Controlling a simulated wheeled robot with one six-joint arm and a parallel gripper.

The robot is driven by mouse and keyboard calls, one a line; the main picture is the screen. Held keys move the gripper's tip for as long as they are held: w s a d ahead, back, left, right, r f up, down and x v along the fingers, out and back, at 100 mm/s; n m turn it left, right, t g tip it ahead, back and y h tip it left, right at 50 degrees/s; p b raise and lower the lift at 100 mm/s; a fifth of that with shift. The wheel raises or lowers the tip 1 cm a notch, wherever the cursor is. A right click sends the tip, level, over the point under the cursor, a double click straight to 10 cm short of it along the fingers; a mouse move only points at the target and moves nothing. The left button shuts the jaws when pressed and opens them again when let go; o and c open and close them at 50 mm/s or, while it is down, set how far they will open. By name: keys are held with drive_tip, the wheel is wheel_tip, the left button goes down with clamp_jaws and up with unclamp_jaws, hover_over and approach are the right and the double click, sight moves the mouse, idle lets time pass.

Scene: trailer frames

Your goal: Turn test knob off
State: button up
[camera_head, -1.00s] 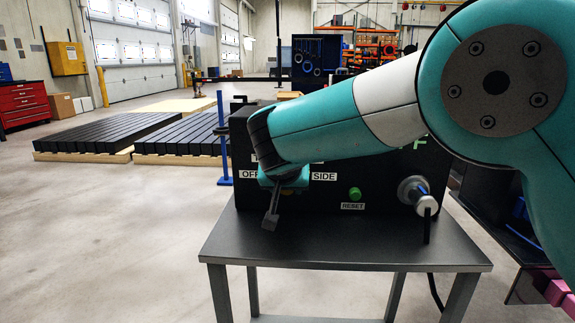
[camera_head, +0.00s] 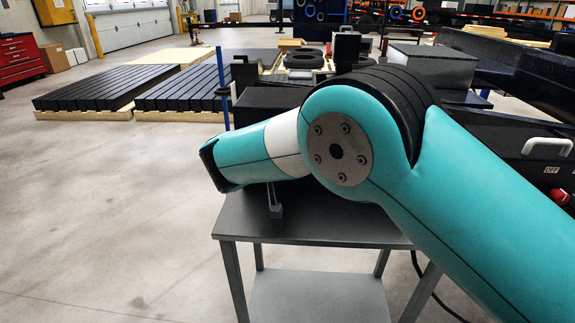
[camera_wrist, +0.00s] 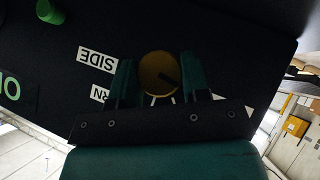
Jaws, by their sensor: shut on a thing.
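The knob (camera_wrist: 157,72) is a round, yellow-brown disc with a dark line across part of its face, on a black panel (camera_wrist: 100,30) in the wrist view. My gripper (camera_wrist: 158,80) has one dark green finger on each side of the knob and is shut on it. Upside-down white labels, one reading SIDE (camera_wrist: 97,60), are beside it. The lower part of the knob's surroundings is hidden by my gripper. In the head view my teal arm covers the panel's front and the knob.
A green button (camera_wrist: 49,11) and a green-lettered label (camera_wrist: 9,85) are on the same panel. In the head view the black box (camera_head: 262,101) stands on a dark metal table (camera_head: 310,226). Slatted black pallets (camera_head: 100,86) lie behind; the floor at left is clear.

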drive_tip(key=o, duration=0.9)
drive_tip(key=p+v, duration=0.1)
drive_tip(key=v, duration=1.6)
drive_tip(key=shift+s+a+r, duration=0.1)
drive_tip(key=shift+a+r, duration=0.05)
